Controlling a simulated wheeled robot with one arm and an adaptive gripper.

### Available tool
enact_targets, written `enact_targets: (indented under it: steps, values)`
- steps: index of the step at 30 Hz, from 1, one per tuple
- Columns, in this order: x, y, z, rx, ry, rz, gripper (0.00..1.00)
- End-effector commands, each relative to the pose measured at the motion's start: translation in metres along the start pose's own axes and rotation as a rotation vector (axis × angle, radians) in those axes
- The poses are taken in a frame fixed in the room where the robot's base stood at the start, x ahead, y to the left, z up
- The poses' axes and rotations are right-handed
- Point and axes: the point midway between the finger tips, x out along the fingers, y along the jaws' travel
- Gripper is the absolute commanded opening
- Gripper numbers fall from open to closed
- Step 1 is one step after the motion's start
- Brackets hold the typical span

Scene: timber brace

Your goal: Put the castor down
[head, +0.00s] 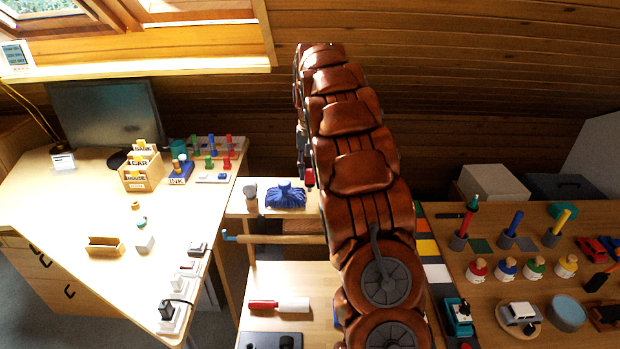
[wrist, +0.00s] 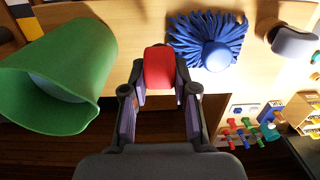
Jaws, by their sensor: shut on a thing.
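My gripper (wrist: 160,88) is shut on the castor (wrist: 159,66), of which only a red, rounded part shows between the fingertips in the wrist view. In the head view a small red bit of the castor (head: 309,179) shows beside my arm, which hides most of my gripper. The castor appears over or near the small wooden shelf (head: 237,207), to the right of a blue mop-like piece. I cannot tell whether it touches the shelf.
The blue mop-like piece (head: 285,195) and a grey knob-topped piece (head: 250,192) stand on the shelf. A large green cup-shaped thing (wrist: 85,60) is close in the wrist view. A turquoise-tipped wooden bar (head: 275,238) runs below the shelf. A crowded bench (head: 480,285) lies right.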

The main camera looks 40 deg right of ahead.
Motion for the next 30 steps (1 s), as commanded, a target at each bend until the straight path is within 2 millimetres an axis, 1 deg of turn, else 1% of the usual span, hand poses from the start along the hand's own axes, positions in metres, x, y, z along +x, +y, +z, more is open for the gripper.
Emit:
enact_targets:
  steps: [3, 9, 17, 25, 26, 30]
  values:
    - [0.009, 0.001, 0.003, 0.002, -0.01, 0.003, 0.0]
    - [0.027, 0.001, 0.001, -0.002, -0.007, 0.002, 0.0]
    - [0.029, 0.001, 0.0, -0.001, -0.004, 0.001, 0.0]
    - [0.036, 0.001, 0.0, -0.001, -0.004, 0.001, 0.0]
    - [0.036, 0.001, 0.0, -0.001, -0.004, 0.001, 0.29]
    - [0.035, 0.001, 0.0, -0.001, -0.003, 0.001, 0.43]
